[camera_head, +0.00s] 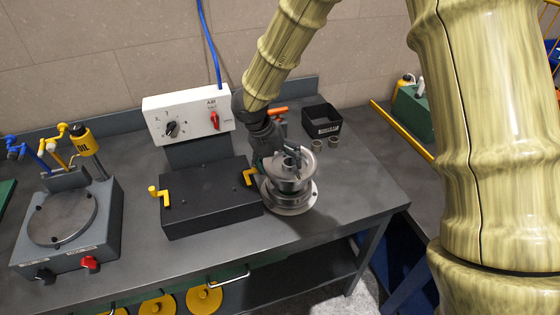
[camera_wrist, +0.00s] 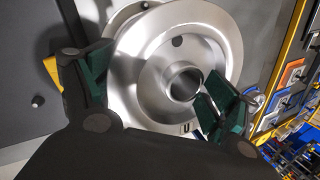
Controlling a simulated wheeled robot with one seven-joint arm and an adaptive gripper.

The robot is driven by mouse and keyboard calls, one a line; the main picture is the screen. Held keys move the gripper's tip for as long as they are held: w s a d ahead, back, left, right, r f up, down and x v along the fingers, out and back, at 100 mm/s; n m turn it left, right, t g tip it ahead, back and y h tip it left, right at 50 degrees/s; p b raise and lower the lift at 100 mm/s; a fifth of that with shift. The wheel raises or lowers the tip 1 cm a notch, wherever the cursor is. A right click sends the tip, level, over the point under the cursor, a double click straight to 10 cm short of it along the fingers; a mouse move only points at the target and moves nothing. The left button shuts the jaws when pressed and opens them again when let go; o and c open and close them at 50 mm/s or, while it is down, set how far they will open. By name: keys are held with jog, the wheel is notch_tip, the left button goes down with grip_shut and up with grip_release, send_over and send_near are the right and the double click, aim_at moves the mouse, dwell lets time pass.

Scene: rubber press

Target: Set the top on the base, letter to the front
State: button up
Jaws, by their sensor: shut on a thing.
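The top, a silvery metal disc with a raised ring-shaped hub, shows in the head view (camera_head: 304,166) and fills the middle of the wrist view (camera_wrist: 215,45). The base, a round metal flange (camera_head: 297,208), stands on the bench beneath the top. The fingertips are largely hidden in the head view.
A black press block (camera_head: 208,205) with yellow handles stands close left of the base. Behind it is a white control box (camera_head: 188,112). A black bin (camera_head: 321,121) and two small metal rings (camera_head: 325,144) lie behind right. The bench right of the base (camera_head: 365,185) is clear.

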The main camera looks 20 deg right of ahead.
jog(key=o, duration=1.8)
jog(key=shift+f, duration=0.1)
jog(key=shift+r+p, duration=0.45)
jog(key=shift+r, duration=0.45)
jog(key=shift+a+r+b, duration=0.2)
jog(key=shift+a+b, duration=0.05)
jog(key=shift+b, duration=0.25)
jog(key=b+v, duration=0.2)
jog(key=v, duration=0.9)
jog(key=shift+b, duration=0.4)
